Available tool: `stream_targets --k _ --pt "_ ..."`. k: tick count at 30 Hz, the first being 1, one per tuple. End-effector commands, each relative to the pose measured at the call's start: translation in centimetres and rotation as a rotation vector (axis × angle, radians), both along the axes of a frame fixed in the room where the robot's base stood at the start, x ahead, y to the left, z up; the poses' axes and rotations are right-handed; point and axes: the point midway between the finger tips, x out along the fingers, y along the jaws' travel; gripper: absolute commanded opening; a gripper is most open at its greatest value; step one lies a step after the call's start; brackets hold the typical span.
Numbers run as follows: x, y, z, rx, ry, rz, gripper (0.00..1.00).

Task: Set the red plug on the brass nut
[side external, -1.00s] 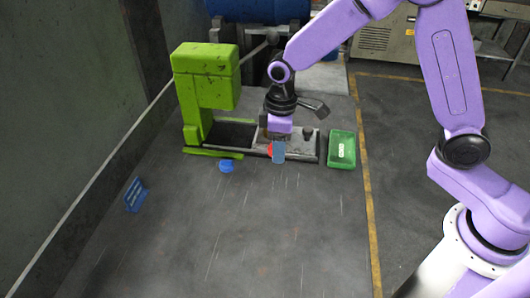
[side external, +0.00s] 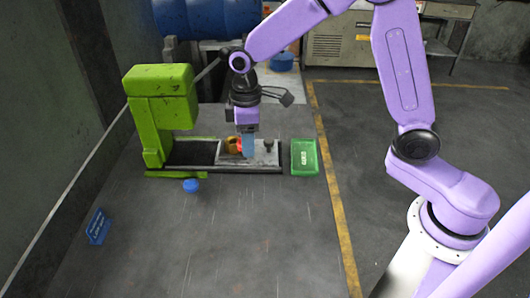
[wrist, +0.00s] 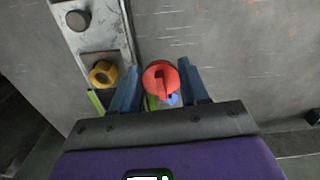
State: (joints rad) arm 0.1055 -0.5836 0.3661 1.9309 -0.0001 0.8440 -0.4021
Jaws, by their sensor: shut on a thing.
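The red plug (wrist: 161,78) is between the two blue fingers of my gripper (wrist: 161,88) in the wrist view. My gripper is shut on it and holds it over the floor side of the metal plate. The brass nut (wrist: 103,73) lies on the plate, left of the plug and apart from it in that picture. In the side view, the nut (side external: 231,146) shows just left of my gripper (side external: 247,146), with the plug (side external: 239,146) mostly hidden by the blue fingers. The height of the plug over the nut is hard to tell.
The metal plate (side external: 264,159) carries a dark knob (side external: 268,145), right of my gripper. A green press (side external: 160,98) stands at the left and a green tray (side external: 304,157) at the right. A blue cap (side external: 191,185) and blue sign (side external: 98,226) lie in front. The front surface is mostly clear.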

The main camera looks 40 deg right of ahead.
Motion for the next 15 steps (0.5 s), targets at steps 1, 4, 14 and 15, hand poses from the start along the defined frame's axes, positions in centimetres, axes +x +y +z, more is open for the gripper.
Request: stream_targets --k 1,4,14,15 --pt "1.8 -0.4 -0.2 -0.001 0.001 -0.006 0.35" --pt "4.7 -1.3 -0.4 0.000 0.001 -0.005 0.35" --pt "11.1 -4.5 -1.3 0.000 0.000 -0.002 0.35" --pt "11.4 -4.8 -1.4 0.000 0.001 -0.001 0.35"
